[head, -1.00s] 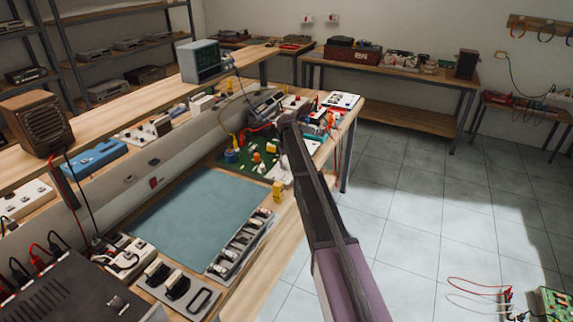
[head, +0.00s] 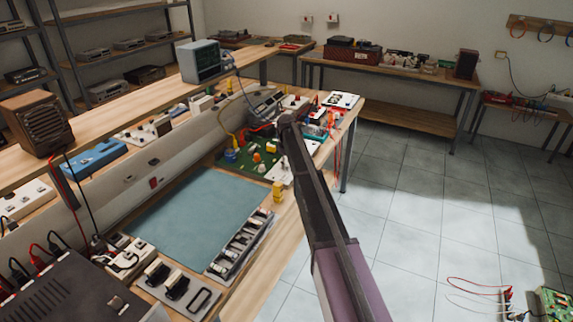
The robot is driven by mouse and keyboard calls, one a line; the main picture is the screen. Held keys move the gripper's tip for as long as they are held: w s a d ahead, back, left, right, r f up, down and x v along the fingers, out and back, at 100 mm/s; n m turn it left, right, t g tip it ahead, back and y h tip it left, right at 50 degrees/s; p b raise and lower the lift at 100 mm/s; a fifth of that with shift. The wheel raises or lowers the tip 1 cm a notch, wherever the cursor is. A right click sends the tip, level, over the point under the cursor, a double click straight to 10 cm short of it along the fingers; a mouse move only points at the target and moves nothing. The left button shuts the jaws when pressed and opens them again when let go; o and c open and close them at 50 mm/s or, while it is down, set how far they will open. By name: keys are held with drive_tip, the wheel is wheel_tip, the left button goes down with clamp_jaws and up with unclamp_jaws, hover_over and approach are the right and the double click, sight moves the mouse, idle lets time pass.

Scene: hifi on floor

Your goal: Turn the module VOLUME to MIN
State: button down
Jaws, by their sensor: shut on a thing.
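My dark arm (head: 318,205) reaches from the bottom right up over the workbench. Its far end covers part of the bench. My gripper's fingers are hidden beyond the arm, so what they touch does not show. A green circuit board (head: 256,160) with coloured parts lies left of the arm. A white module (head: 281,172) with small dark parts lies close beside the arm and is partly hidden by it. Another white panel (head: 341,100) lies at the bench's far right corner. The lettering is too small to read, so I cannot tell which one is VOLUME.
A blue-green mat (head: 200,214) covers the near bench, with a grey parts tray (head: 240,243) at its right edge. A small oscilloscope (head: 200,61) stands on the raised shelf. Tiled floor right of the bench is clear, except for leads and a circuit board (head: 556,303) at bottom right.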

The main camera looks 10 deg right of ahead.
drive_tip(key=shift+s, duration=0.15)
drive_tip(key=shift+c, duration=1.5)
unclamp_jaws()
drive_tip(key=shift+m, duration=0.5)
